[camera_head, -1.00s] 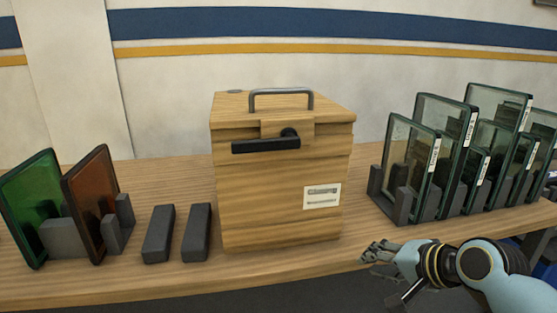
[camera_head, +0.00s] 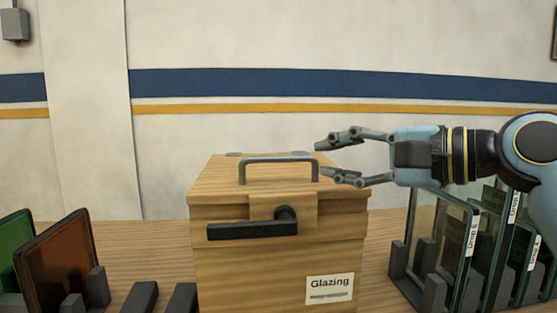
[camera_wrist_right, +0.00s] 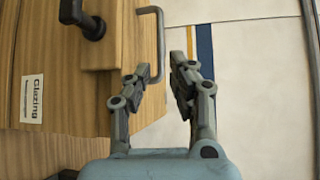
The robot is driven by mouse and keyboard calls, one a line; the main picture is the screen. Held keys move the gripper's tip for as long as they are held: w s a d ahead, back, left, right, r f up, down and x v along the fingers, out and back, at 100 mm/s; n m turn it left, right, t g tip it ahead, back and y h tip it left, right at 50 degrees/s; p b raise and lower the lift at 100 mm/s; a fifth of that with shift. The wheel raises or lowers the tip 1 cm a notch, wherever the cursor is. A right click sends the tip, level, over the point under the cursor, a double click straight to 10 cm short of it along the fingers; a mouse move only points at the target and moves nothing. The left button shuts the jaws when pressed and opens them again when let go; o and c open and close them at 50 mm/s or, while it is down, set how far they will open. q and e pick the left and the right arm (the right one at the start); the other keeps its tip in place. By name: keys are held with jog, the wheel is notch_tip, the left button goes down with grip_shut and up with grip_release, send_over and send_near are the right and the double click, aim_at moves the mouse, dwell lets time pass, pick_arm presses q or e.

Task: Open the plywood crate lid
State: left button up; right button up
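The plywood crate (camera_head: 270,270) stands on the table with its lid (camera_head: 215,183) closed. A grey bar handle (camera_head: 280,159) stands on top of the lid. A black latch lever (camera_head: 252,231) lies roughly level across the front, below the lid edge. My right gripper (camera_head: 322,160) is open and empty at the right end of the bar handle, pointing left. In the right wrist view the open fingers (camera_wrist_right: 163,70) point toward the bar handle (camera_wrist_right: 152,40), which lies near the left fingertip; I cannot tell whether they touch. My left gripper is out of view.
Glass panes in a dark rack (camera_head: 430,290) stand right of the crate, below my right arm. Green and orange panes (camera_head: 58,262) stand at the left, with two dark blocks (camera_head: 140,298) beside them.

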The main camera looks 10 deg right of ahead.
aim_at(282, 162)
jog(key=x, duration=1)
jog(key=shift+w+a+f, duration=0.15)
jog(key=shift+a, duration=0.05)
grip_shut()
jog(key=shift+f, duration=0.1)
